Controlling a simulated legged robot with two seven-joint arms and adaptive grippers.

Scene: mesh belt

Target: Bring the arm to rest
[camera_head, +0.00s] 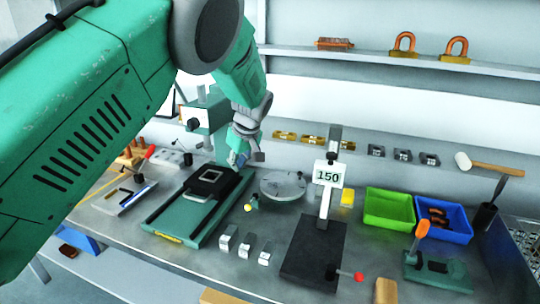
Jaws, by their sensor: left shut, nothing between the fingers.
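My left arm (90,120) is green and comes in from the left, filling much of the upper left of the head view. It bends at a dark joint and reaches down over the bench. My left gripper (240,158) is at its end, small and partly hidden, near the back edge of a green machine with a dark block (211,184). The gripper is shut with nothing seen in it. I cannot tell whether it touches the machine. My right gripper is not in view.
A round plate (283,186) and several small metal blocks (245,246) lie nearby. A shelf (370,58) runs along the back wall.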

